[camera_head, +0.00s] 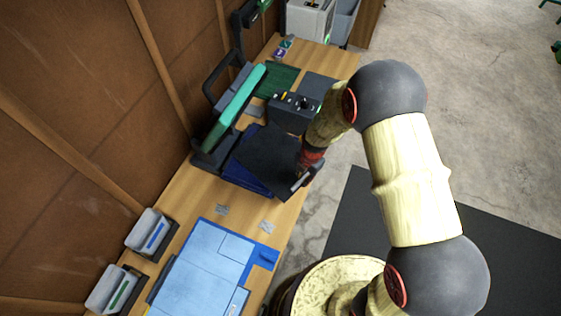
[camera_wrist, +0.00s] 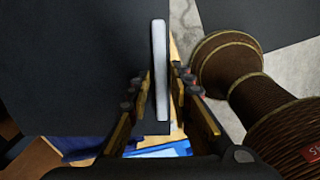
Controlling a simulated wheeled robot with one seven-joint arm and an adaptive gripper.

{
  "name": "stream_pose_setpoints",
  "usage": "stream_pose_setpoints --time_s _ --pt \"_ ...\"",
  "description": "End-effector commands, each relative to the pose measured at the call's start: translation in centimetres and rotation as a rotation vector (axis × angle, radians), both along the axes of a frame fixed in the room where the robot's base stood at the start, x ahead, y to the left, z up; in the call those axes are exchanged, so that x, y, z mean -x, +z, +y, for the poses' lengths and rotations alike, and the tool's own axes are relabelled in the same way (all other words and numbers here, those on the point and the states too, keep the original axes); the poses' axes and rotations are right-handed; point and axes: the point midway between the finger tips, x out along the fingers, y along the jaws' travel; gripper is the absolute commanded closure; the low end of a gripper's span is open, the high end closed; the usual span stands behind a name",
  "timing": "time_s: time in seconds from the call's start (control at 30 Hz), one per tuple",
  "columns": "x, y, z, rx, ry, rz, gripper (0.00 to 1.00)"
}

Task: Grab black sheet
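The black sheet (camera_head: 272,158) lies on a dark blue piece on the workbench, in the middle of the head view. In the wrist view the black sheet (camera_wrist: 75,60) fills the left side, with a pale grey strip (camera_wrist: 160,70) along its right edge. My gripper (camera_head: 305,172) is at the sheet's front right edge. In the wrist view its two fingers (camera_wrist: 161,85) stand on either side of the pale strip, with a narrow gap visible beside it. The gripper looks open, and the exact contact is hard to see.
A dark blue piece (camera_head: 242,170) shows beneath the sheet. A green-topped press-like device (camera_head: 240,98) stands behind it, by the wall. A dark box (camera_head: 291,112) stands close beyond the sheet. A light blue mat (camera_head: 205,262) lies nearer. Grey bins (camera_head: 148,229) line the wall.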

Motion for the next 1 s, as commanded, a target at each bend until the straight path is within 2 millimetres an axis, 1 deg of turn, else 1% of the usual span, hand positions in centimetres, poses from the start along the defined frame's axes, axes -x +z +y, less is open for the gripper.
stream_pose_setpoints --time_s 0.1,0.3,0.7,1.0 --pt "-0.02 -0.58 0.04 0.0 -0.001 0.0 0.79" --pt "-0.02 -0.61 0.03 -0.001 -0.001 -0.001 0.79" --pt "-0.02 -0.58 0.03 0.0 -0.001 0.0 1.0" --pt "-0.04 -0.57 0.04 0.0 -0.001 -0.001 1.0"
